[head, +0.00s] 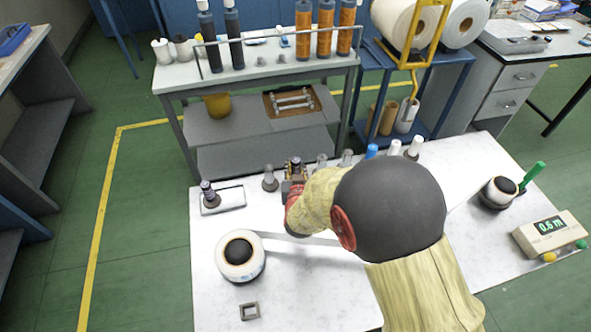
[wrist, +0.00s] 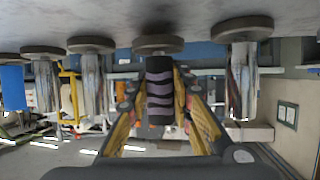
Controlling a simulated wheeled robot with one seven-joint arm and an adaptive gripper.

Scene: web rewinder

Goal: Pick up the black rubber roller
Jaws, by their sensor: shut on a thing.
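The black rubber roller (wrist: 160,92), a dark cylinder with wavy purple-grey bands, is between the yellow fingers of my gripper (wrist: 161,101) in the wrist view. My gripper is shut on it. That view is upside down, with the table surface at the top. The roller lines up with a dark round base (wrist: 158,45); I cannot tell whether it is clear of it. In the head view the roller's top (head: 296,164) shows at my gripper (head: 293,183), at the back of the white table (head: 330,285). My arm hides part of the table.
Grey-based pegs (head: 270,179) stand close on both sides of my gripper. A similar dark roller (head: 208,193) stands on a grey plate at the left. A white web roll (head: 240,257) is front left. A meter box (head: 549,233) is at right. The front left table is mostly clear.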

